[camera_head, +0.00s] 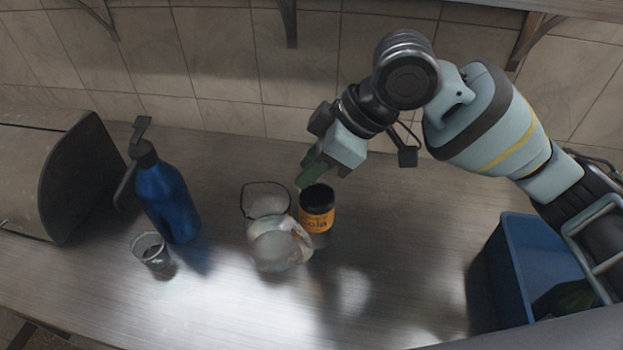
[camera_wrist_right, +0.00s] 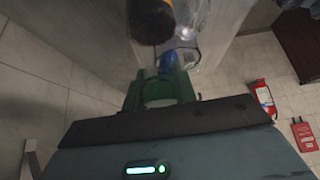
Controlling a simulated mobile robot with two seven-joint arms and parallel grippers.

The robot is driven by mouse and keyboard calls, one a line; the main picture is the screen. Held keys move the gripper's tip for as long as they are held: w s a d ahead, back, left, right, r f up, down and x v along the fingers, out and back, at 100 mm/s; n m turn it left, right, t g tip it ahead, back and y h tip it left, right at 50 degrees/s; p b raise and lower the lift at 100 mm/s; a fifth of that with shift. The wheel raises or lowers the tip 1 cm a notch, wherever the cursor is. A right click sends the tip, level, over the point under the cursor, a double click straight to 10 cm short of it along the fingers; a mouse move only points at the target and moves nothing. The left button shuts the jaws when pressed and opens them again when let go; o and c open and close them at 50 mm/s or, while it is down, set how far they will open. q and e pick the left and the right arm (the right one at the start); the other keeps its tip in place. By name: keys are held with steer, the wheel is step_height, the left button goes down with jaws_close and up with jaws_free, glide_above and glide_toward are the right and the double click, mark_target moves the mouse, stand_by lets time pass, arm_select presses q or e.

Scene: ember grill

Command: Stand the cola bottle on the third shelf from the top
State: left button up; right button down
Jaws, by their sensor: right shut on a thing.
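The cola bottle (camera_head: 317,220) is dark with an orange label and appears upright at the middle of the counter. My right gripper (camera_head: 311,172) comes in from the upper right with green fingers shut at the bottle's upper end. The fingers hide the part they grip. In the right wrist view, the bottle's dark body (camera_wrist_right: 150,22) shows at the top, just beyond the green fingers (camera_wrist_right: 165,85). I cannot tell whether its base touches the counter. My left gripper is out of view. A shelf underside (camera_head: 560,6) with brackets shows at the top edge; the third shelf cannot be identified.
A blue bottle (camera_head: 168,200), a small cup (camera_head: 151,252) and a metal hood (camera_head: 35,180) are left. A blue crate (camera_head: 500,265) is right. The front counter is clear.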

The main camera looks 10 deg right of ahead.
mark_target(300, 193)
steer(key=shift+f, duration=1.8)
steer(key=c, duration=1.1)
jaws_free()
steer(key=shift+f, duration=0.15)
steer(key=v, duration=1.2)
steer(key=shift+p, duration=0.3)
